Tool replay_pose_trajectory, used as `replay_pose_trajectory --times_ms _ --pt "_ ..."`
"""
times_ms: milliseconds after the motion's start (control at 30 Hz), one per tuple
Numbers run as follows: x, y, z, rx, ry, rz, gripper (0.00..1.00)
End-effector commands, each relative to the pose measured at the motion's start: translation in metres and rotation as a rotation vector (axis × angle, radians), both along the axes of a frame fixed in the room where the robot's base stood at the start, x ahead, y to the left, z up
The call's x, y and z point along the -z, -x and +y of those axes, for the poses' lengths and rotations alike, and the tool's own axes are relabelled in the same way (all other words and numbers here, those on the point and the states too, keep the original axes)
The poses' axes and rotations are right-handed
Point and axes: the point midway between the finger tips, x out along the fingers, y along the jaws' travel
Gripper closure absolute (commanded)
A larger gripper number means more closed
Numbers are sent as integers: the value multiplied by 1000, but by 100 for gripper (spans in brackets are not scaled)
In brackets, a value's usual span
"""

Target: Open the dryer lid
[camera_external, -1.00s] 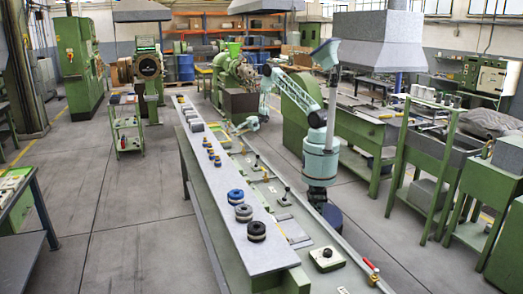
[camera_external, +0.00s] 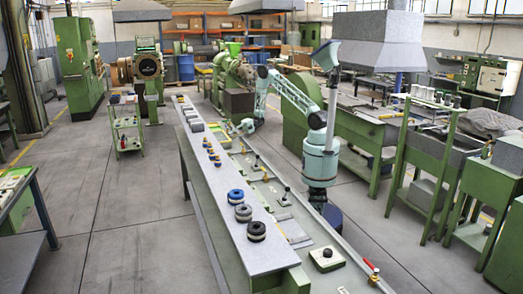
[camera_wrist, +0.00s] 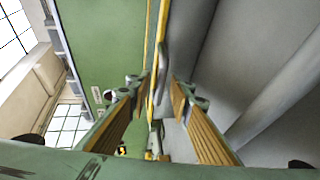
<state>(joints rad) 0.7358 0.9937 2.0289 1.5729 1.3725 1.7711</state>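My gripper (camera_external: 243,127) is low beside the far part of the long bench in the external view. In the wrist view, my gripper (camera_wrist: 157,88) has its two brown-padded fingers apart. A thin grey handle-like bar (camera_wrist: 161,75) and a yellow edge (camera_wrist: 151,40) run between the fingers. A green panel (camera_wrist: 105,40) is on the left and a grey surface (camera_wrist: 255,70) on the right. I cannot tell which of these is the dryer lid, or whether a finger touches the bar. In the external view the lid cannot be made out.
The long grey bench (camera_external: 215,185) carries several small parts and black and blue rings (camera_external: 256,231). A small green cart (camera_external: 127,130) is at the left.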

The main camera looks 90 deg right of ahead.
Motion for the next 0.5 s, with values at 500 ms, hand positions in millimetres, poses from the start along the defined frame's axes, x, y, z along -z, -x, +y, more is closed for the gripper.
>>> replay_pose_trajectory --times_ms 500 --pt "0 0 0 0 0 0 100"
